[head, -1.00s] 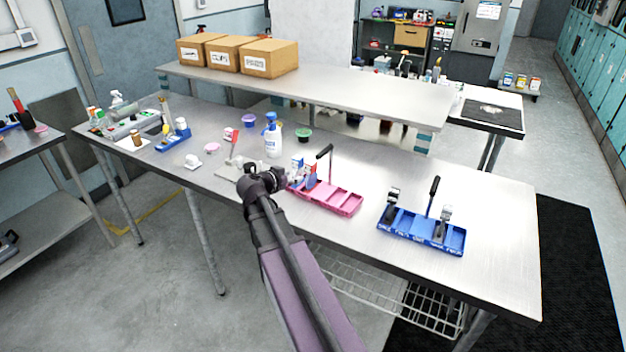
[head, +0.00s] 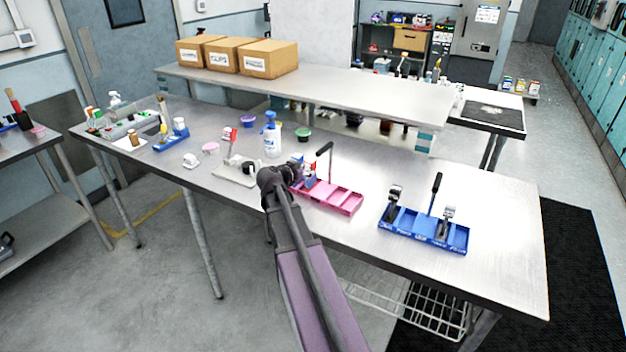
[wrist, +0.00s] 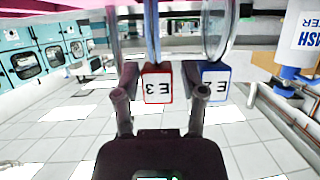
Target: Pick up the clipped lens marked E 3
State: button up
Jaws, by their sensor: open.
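The clip marked E 3 is a red block with a white face (wrist: 157,84), upside down in the wrist view; a thin edge-on piece rises above it in the picture. It stands between the two fingers of my gripper (wrist: 163,96), which is open, with gaps at the sides. A blue clip (wrist: 216,83) with a partly hidden E label is beside it, behind the right finger, with a clear round lens above. In the head view, my gripper (head: 284,178) is at the left end of the pink tray (head: 345,204), where small red and blue clips stand crowded; E 3 cannot be read there.
A white bottle with blue top (head: 271,138) stands behind my gripper. A pale stand (head: 236,172) with a red-and-white piece is to the left. A blue tray (head: 424,232) with black handles is on the right. The table's right end is clear.

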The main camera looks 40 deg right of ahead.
jog(key=shift+f+b+x, duration=0.15)
jog(key=shift+b+x, duration=0.4)
jog(key=shift+x, duration=0.45)
jog(key=shift+f+b+x, duration=0.15)
jog(key=shift+b+x, duration=0.35)
jog(key=shift+x, duration=0.5)
jog(key=shift+w+d+f, duration=0.1)
jog(key=shift+d+f, duration=0.1)
jog(key=shift+d, duration=0.25)
grip_shut()
